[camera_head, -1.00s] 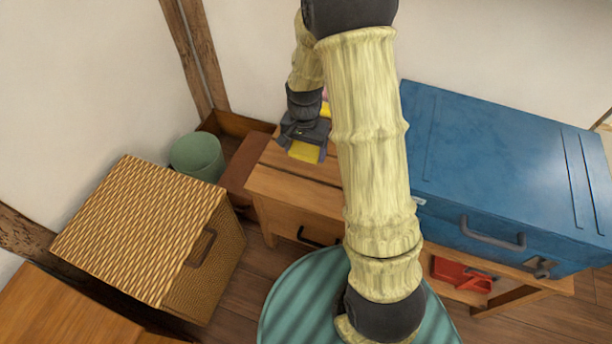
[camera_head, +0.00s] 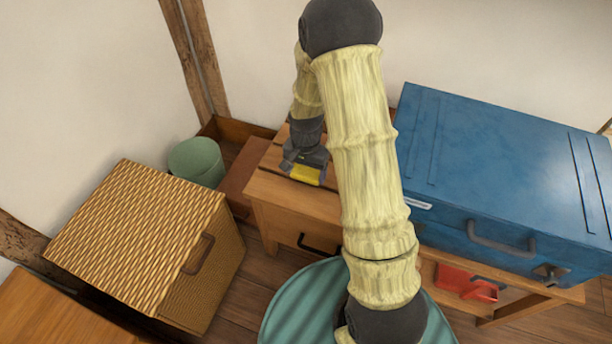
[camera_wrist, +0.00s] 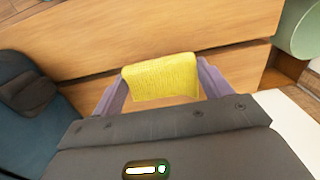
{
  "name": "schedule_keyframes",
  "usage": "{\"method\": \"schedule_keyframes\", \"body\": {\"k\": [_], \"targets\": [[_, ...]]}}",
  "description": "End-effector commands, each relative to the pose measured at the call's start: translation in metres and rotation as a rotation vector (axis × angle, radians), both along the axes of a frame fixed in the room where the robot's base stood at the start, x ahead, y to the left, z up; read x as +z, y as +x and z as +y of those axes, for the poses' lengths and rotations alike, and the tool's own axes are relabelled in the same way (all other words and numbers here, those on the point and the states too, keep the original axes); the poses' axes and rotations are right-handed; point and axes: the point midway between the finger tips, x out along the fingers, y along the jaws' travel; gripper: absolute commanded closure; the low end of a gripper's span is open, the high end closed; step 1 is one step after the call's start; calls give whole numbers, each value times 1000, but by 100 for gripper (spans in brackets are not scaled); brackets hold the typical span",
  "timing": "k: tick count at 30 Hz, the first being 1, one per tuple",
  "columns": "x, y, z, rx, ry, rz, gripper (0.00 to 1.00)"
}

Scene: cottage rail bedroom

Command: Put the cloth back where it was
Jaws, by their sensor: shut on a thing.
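The yellow cloth (camera_head: 307,174) is held at the left end of the wooden table (camera_head: 270,190), left of the blue case. In the wrist view the cloth (camera_wrist: 160,78) spans between my two finger tips, against a wooden surface crossed by a dark gap. My gripper (camera_head: 306,164) is shut on the cloth and points downward. It also shows in the wrist view (camera_wrist: 163,84), one finger at each side of the cloth. I cannot tell whether the cloth touches the wood. My arm hides part of the tabletop behind it.
A large blue case (camera_head: 500,165) fills the table's right side. A woven basket (camera_head: 140,235) stands on the floor at left, with a green bin (camera_head: 196,160) behind it. A red object (camera_head: 465,282) sits under the tabletop. Some tabletop is bare around my gripper.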

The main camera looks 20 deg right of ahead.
Motion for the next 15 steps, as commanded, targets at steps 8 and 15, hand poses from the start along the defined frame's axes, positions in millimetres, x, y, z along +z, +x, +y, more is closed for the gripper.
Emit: {"method": "schedule_keyframes", "body": {"k": [8, 15], "targets": [[-21, 0, 0, 1, 0, 0, 44], [-23, 0, 0, 0, 0, 0, 44]]}}
